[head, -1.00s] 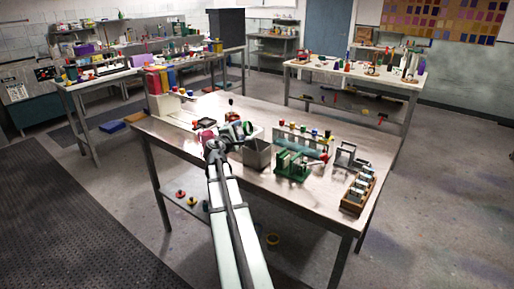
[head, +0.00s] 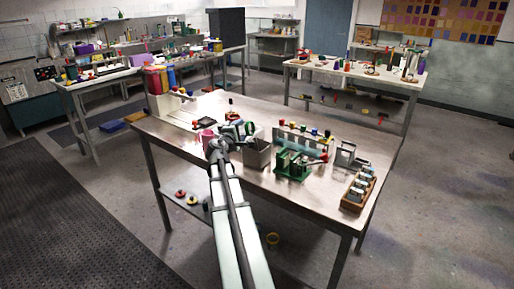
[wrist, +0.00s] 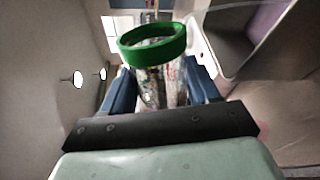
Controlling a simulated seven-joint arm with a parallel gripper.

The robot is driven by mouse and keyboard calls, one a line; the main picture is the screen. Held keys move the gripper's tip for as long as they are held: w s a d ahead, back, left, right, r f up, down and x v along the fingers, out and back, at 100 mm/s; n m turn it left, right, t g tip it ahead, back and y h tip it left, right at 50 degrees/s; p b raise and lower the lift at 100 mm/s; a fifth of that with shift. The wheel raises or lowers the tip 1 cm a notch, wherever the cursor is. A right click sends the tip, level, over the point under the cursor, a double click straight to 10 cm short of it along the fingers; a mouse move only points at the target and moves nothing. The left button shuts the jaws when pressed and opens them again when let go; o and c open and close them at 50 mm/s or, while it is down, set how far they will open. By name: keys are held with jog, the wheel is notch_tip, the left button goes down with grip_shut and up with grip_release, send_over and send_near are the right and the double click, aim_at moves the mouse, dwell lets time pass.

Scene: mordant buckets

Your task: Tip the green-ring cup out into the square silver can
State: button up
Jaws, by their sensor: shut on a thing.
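The green-ring cup (wrist: 160,88) is in the wrist view, a clear or shiny cup with a green ring (wrist: 152,44) around its mouth. My gripper (wrist: 165,85) is shut on it, with a blue finger on each side. In the head view my gripper (head: 232,132) is above the near-left part of the steel table, just left of the square silver can. The square silver can (head: 257,156) stands on the table with its open top up. A grey open container, which looks like the can, shows in the wrist view (wrist: 232,50) at upper right. The cup's contents cannot be made out.
A pink cup (head: 207,136) stands left of my gripper. A green press (head: 292,164) is right of the can, with a rack of coloured stoppers (head: 303,138) behind it. A wooden tray of jars (head: 358,190) is at the right. The table's near-left surface (head: 180,135) is clear.

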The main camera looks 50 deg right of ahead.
jog(key=shift+s+r+m, duration=0.15)
jog(key=shift+s+m, duration=0.15)
jog(key=shift+s+d+r+m+p, duration=0.2)
jog(key=shift+r+m+p, duration=0.25)
jog(key=shift+m, duration=0.35)
dwell(0.8)
jog(key=shift+f, duration=0.2)
